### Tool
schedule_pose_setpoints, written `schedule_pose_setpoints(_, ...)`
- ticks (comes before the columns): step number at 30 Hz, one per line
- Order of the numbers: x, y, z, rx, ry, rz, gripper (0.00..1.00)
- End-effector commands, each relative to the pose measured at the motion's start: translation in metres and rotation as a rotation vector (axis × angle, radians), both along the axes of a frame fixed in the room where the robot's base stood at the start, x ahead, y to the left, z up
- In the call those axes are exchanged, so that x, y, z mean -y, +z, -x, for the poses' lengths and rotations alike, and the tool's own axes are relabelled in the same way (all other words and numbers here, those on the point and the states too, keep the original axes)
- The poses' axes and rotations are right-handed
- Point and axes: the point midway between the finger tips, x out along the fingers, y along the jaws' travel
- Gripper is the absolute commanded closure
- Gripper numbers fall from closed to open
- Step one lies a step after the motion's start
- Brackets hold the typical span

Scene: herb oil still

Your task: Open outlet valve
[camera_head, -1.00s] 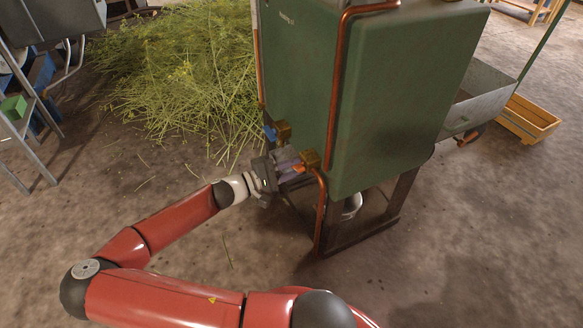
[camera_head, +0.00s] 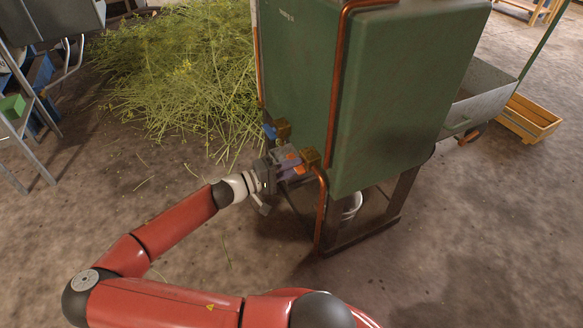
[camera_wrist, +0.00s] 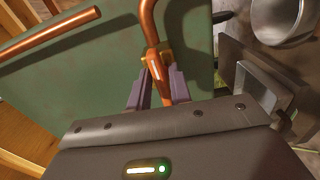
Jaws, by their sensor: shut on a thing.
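The outlet valve has a brass body (camera_head: 310,158) on the lower front of the green tank (camera_head: 400,90), beside a copper pipe. Its orange handle (camera_head: 298,169) shows between the fingers of my gripper (camera_head: 289,163). In the wrist view my gripper (camera_wrist: 159,88) has its two purple-grey fingers on either side of the orange handle (camera_wrist: 158,78), shut on it. The fingers hide part of the handle. A bit of brass shows just beyond the fingertips in the wrist view.
A second brass valve with a blue handle (camera_head: 269,132) sits just left of my gripper. A copper pipe (camera_head: 320,212) runs down on the right. A pale bucket (camera_head: 351,205) stands under the tank. Cut herbs (camera_head: 185,75) lie behind left. The floor in front is clear.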

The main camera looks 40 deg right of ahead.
Motion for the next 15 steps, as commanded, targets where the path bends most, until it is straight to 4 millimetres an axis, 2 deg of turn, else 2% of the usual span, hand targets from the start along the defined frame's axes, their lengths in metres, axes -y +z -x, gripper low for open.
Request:
schedule_pose_setpoints(8, -0.0003, -0.0012, 0.0001, 0.000, 0.000, -0.002, 1.00)
schedule_pose_setpoints(9, -0.0003, -0.0011, 0.0001, -0.001, 0.000, -0.001, 0.74)
schedule_pose_setpoints(11, -0.0002, -0.0010, 0.0000, -0.001, 0.000, -0.001, 0.67)
schedule_pose_setpoints(15, -0.0001, -0.0006, -0.0001, -0.001, 0.000, -0.001, 0.66)
